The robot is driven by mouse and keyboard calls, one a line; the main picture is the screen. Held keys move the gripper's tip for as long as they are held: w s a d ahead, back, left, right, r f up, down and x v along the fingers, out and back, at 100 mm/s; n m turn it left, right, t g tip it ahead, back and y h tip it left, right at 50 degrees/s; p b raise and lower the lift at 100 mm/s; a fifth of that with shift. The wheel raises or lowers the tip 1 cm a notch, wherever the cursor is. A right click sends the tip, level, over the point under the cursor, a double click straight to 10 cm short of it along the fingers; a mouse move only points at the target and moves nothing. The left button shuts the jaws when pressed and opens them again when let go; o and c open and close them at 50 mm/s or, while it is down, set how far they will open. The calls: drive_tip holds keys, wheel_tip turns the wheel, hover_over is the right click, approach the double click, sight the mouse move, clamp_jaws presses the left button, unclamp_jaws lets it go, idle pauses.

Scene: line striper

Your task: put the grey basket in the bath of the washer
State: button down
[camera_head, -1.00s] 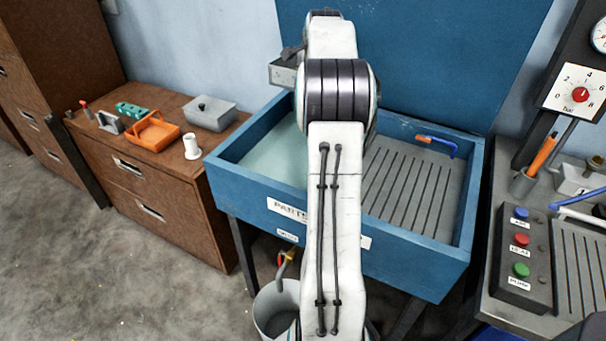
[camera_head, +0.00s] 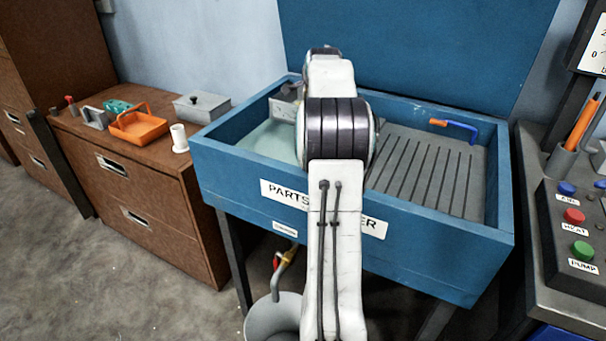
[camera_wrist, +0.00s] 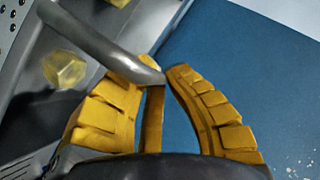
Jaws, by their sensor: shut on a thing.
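The grey basket (camera_head: 284,108) shows partly at the left of my arm in the head view, over the back part of the washer's bath (camera_head: 262,145). My arm hides the rest of it. I cannot tell whether it touches the pale liquid. In the wrist view the basket's grey handle (camera_wrist: 105,42) runs to my yellow fingers, and brass parts (camera_wrist: 65,69) lie inside the basket. My gripper (camera_wrist: 158,82) is shut on the handle. The blue washer (camera_head: 245,185) stands in front of me, with a ribbed drain board (camera_head: 425,175) at the right of the bath.
A blue tap with an orange tip (camera_head: 458,128) is at the drain board's back. A wooden cabinet (camera_head: 165,215) at the left holds an orange basket (camera_head: 138,127), a grey lidded box (camera_head: 201,108) and a white cup (camera_head: 179,138). A button box (camera_head: 575,235) is at the right. A bucket (camera_head: 273,318) stands below.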

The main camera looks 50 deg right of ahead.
drive_tip(key=shift+f+b, duration=1.85)
drive_tip(key=shift+f, duration=0.5)
wheel_tip(320, 180, down, 10)
drive_tip(key=b, duration=0.3)
drive_tip(key=shift+r, duration=0.2)
drive_tip(key=c, duration=1.7)
unclamp_jaws()
drive_tip(key=shift+f, duration=0.15)
drive_tip(key=shift+o, duration=1.4)
drive_tip(key=v, duration=1.2)
